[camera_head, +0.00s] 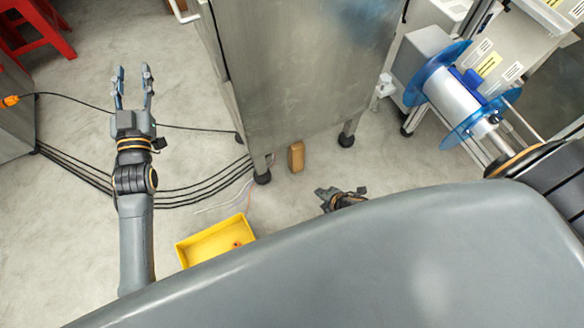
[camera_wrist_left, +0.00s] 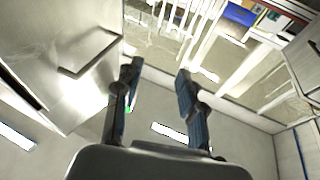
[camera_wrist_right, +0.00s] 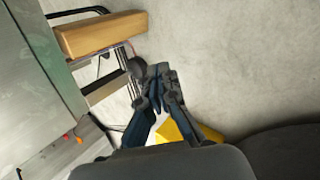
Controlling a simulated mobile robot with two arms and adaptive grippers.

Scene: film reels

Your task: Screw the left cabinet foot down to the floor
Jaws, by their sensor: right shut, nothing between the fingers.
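The metal cabinet (camera_head: 290,70) stands on dark round feet. Its front left foot (camera_head: 262,178) is at the near left corner, with its base close to the floor; I cannot tell whether it touches. A second front foot (camera_head: 346,140) is to the right. My right gripper (camera_head: 325,195) is low, to the right of the left foot and apart from it, partly hidden by my body. In the right wrist view its fingers (camera_wrist_right: 160,80) are shut and empty, near a dark round foot (camera_wrist_right: 137,67). My left gripper (camera_head: 132,85) is raised at the left, open and empty.
A brown block (camera_head: 296,157) stands on the floor between the front feet. A yellow tray (camera_head: 190,250) with a small red item lies in front of the left foot. Black cables (camera_head: 190,192) run across the floor to its left. A blue reel (camera_head: 450,95) is at the right.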

